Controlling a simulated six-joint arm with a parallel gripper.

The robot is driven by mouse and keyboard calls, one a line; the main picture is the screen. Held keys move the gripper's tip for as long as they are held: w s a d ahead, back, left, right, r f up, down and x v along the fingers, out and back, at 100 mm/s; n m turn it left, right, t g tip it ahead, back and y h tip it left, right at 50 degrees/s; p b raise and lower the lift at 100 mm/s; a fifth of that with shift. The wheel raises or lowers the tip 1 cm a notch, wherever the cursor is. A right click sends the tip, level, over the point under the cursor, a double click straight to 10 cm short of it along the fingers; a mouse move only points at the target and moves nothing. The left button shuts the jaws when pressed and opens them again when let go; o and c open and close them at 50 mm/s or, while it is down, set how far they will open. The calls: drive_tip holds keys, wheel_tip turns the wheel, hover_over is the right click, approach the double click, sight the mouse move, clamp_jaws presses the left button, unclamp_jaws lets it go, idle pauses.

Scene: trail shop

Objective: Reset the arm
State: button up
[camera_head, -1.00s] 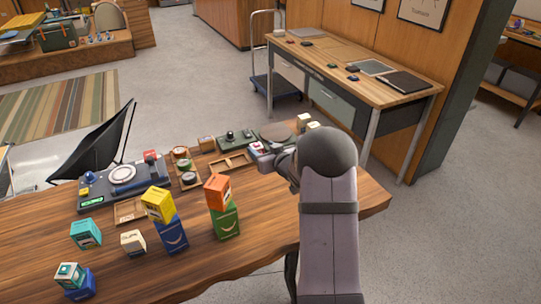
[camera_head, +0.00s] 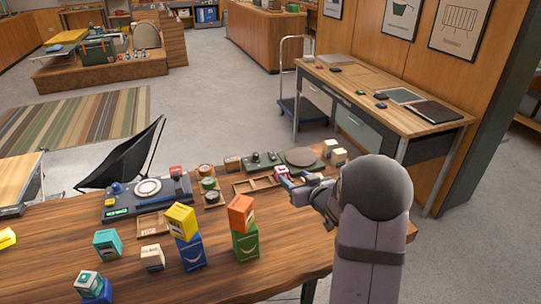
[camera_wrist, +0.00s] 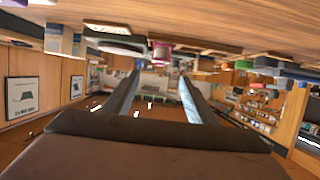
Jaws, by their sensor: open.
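My gripper (camera_head: 296,183) is over the far right part of the wooden counter (camera_head: 270,262), close to a small wooden tray (camera_head: 258,184). Its jaws partly hide behind my arm in the head view. In the wrist view my gripper (camera_wrist: 158,82) shows two separated fingers with nothing held between them. That view is upside down, with the counter along the top. A small pink-red thing (camera_wrist: 160,52) lies beyond the fingertips there, too blurred to name.
An orange box (camera_head: 241,213) sits on a green box (camera_head: 246,244), and a yellow box (camera_head: 181,222) on a blue one (camera_head: 190,254). A teal box (camera_head: 107,243) stands left. A dark device (camera_head: 147,197) and a round pad (camera_head: 301,157) are farther back.

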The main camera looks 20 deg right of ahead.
drive_tip(key=s+a+r+g+p, duration=0.1)
drive_tip(key=s+a+g+p, duration=0.2)
drive_tip(key=s+a, duration=0.3)
drive_tip(key=s+a+r+g+p, duration=0.1)
drive_tip(key=s+a+g+p, duration=0.3)
drive_tip(key=s, duration=1.2)
drive_tip(key=s+a+r+g+p, duration=0.1)
drive_tip(key=s+a+g+p, duration=0.3)
drive_tip(key=s+a+g, duration=0.3)
drive_tip(key=s+a, duration=0.1)
drive_tip(key=s, duration=0.3)
drive_tip(key=shift+s+a+r, duration=0.15)
drive_tip(key=shift+a+r, duration=0.1)
drive_tip(key=shift+r, duration=0.05)
